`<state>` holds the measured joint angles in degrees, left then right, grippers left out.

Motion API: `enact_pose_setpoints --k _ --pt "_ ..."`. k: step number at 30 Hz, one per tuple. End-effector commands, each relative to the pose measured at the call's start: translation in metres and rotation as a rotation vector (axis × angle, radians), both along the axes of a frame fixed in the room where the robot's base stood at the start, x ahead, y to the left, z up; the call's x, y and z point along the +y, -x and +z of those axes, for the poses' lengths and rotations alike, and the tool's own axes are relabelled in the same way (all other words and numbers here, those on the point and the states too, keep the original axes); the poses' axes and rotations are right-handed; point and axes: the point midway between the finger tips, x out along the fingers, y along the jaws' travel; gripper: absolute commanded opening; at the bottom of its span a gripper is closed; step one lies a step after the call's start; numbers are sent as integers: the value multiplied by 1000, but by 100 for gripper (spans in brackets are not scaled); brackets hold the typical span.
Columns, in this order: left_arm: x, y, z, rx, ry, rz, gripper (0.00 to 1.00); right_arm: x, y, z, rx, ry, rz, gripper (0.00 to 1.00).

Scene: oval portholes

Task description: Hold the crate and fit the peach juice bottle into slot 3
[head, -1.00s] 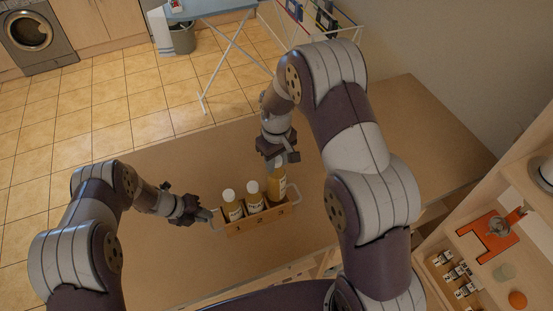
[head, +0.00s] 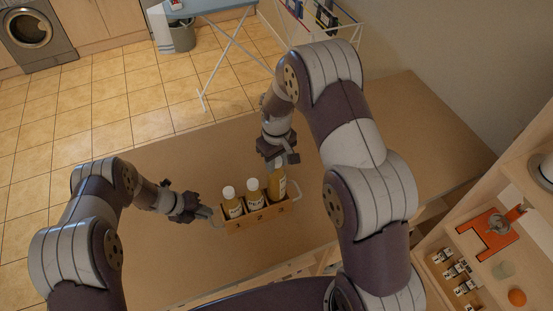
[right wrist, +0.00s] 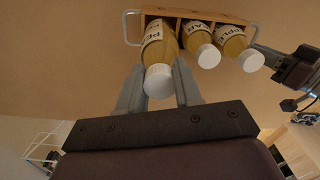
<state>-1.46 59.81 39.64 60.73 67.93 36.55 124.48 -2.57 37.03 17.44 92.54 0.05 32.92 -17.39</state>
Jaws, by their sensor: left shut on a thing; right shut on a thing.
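The wooden crate (head: 254,223) stands on the table with slot numbers 1, 2 and 3 on its front. Two white-capped bottles stand in slot 1 (head: 232,205) and slot 2 (head: 254,197). My right gripper (head: 279,160) is shut around the top of the peach juice bottle (head: 278,185), upright at slot 3. Its lower end is behind the crate's front, so I cannot tell if it is fully seated. In the right wrist view this bottle (right wrist: 158,47) is between my fingers, its lower end at the crate. My left gripper (head: 208,212) is shut on the crate's left handle.
The table (head: 190,260) is clear around the crate. A shelf at the right holds an orange tray (head: 483,241), small labelled jars (head: 455,272) and an orange fruit (head: 517,297). A drying rack (head: 235,60) stands beyond the table.

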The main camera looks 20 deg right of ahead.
Motion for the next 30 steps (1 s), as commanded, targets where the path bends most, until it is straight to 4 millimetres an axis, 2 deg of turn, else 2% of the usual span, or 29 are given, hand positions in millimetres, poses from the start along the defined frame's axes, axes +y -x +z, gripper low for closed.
enact_pose_setpoints --k 30 --pt "0 -1 1 -2 0 1 0 0 -1 -19 -2 0 0 0"
